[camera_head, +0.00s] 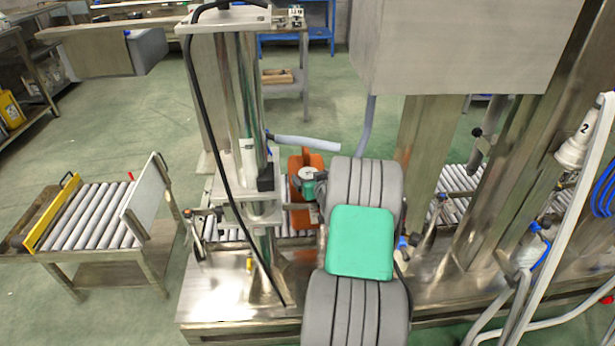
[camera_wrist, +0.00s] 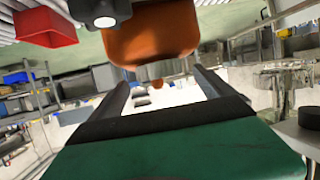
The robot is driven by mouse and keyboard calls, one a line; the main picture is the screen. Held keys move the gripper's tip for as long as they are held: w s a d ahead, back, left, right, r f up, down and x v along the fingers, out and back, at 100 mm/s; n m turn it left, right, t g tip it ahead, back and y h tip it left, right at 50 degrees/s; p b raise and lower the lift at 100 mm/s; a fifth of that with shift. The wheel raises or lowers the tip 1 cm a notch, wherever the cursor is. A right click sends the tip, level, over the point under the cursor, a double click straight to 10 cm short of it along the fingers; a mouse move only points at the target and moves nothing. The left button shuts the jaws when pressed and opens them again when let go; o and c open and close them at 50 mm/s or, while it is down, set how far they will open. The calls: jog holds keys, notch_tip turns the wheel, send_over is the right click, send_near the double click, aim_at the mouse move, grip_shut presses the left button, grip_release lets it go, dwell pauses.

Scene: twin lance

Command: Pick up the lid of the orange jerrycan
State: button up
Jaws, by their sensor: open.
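The orange jerrycan (camera_head: 305,161) stands on the roller conveyor behind the metal frame in the head view, partly hidden by my arm and gripper. In the wrist view its orange body (camera_wrist: 150,36) fills the top middle, past my fingers. My gripper (camera_wrist: 164,86) is open, with two dark fingers apart and nothing clearly held. In the head view the gripper (camera_head: 309,182) is beside the jerrycan, its fingertips hard to make out.
A metal column (camera_head: 240,110) with a hanging black cable stands left of the jerrycan. A big grey box (camera_head: 460,45) overhangs at the upper right. A roller cart (camera_head: 90,215) stands at left. A red container (camera_wrist: 45,27) shows in the wrist view. Green floor lies clear behind.

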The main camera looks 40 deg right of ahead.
jog(key=shift+x, duration=1.1)
jog(key=shift+s, duration=0.1)
jog(key=shift+c, duration=0.5)
jog(key=c, duration=1.3)
